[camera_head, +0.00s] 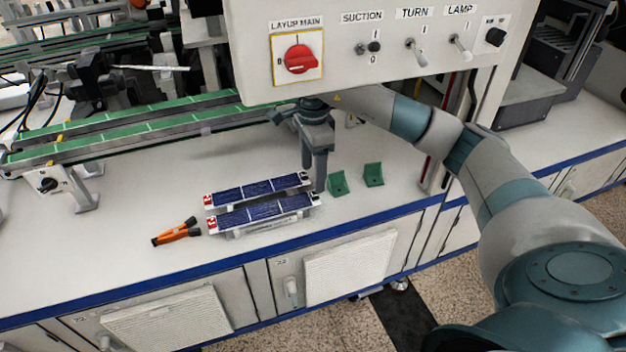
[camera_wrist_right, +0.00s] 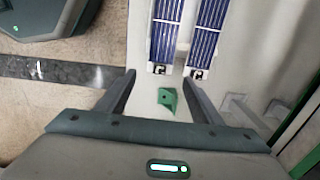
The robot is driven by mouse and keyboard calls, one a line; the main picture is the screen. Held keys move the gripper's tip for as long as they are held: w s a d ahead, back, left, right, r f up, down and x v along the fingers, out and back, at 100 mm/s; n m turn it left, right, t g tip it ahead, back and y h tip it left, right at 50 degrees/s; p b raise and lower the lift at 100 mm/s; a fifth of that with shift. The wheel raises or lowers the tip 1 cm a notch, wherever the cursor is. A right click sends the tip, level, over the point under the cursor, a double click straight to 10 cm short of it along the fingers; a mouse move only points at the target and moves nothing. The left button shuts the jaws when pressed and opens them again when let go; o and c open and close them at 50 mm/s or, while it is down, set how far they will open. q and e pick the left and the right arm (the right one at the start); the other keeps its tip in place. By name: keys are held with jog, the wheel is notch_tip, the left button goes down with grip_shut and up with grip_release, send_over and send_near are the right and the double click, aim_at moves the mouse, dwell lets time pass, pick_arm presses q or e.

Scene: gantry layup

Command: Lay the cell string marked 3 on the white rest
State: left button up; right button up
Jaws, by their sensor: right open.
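Two dark blue cell strings lie side by side on the bench, the back one (camera_head: 257,190) and the front one (camera_head: 262,212). Each has a red mark at its left end; I cannot read the numbers. Pale supports (camera_head: 268,227) show under the front string; I cannot tell which is the white rest. My right gripper (camera_head: 318,170) points down just beyond the strings' right ends, open and empty. In the right wrist view, the ends of both strings (camera_wrist_right: 165,40) (camera_wrist_right: 209,40) lie ahead of the open fingers (camera_wrist_right: 160,77). My left gripper is not in view.
Two green blocks (camera_head: 338,184) (camera_head: 374,175) stand right of the gripper; one shows between the fingers in the wrist view (camera_wrist_right: 167,103). An orange-and-black tool (camera_head: 176,232) lies left of the strings. A switch panel (camera_head: 380,45) hangs above. Green-topped rails (camera_head: 130,125) run behind.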

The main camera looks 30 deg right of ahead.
notch_tip(320, 180, up, 2)
jog(key=shift+r, duration=0.1)
dwell(0.7)
